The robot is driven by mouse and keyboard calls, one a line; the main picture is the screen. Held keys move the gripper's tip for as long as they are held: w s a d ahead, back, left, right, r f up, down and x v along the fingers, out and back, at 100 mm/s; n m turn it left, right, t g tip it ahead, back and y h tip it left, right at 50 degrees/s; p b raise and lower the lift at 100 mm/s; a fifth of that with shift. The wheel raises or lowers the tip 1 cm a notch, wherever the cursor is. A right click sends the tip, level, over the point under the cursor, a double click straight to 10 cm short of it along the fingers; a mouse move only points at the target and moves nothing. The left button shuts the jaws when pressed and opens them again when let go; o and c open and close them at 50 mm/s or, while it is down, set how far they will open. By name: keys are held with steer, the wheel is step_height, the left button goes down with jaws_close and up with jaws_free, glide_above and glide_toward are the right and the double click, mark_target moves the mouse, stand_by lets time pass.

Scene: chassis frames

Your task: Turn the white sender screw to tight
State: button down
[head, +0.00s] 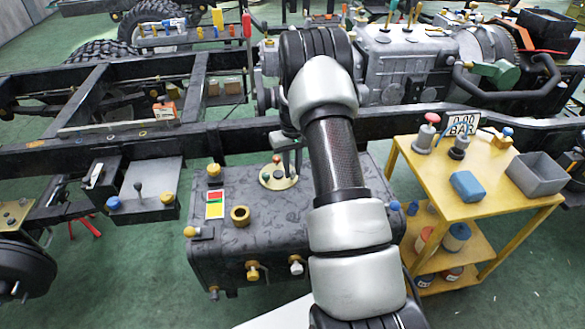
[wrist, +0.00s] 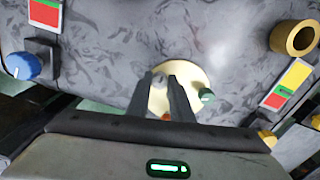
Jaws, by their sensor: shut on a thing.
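The white sender screw (wrist: 159,80) shows as a small pale head on the round cream sender plate (wrist: 195,76) in the wrist view. The plate also shows on top of the dark grey tank in the head view (head: 266,184). My gripper (wrist: 164,77) reaches down over the plate, its two dark fingers shut on the white screw. It also shows in the head view (head: 287,168), where the screw itself is hidden. A green screw (wrist: 207,95) stands on the plate to the right of the fingers. An orange-red one (wrist: 166,116) shows between the fingers' lower parts.
The mottled tank (head: 245,245) carries a brass filler ring (head: 240,215), a red, yellow and green label (head: 215,205) and several knobs. A black chassis rail runs behind it. A yellow cart (head: 480,210) with a grey bin (head: 537,175) and a blue block stands at right.

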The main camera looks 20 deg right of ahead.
mark_target(293, 172)
steer(key=c, duration=1.6)
jaws_free()
steer(key=shift+o, duration=0.2)
step_height(293, 172, up, 18)
steer(key=p, duration=0.3)
steer(key=shift+f, duration=0.25)
steer(key=shift+s, duration=0.1)
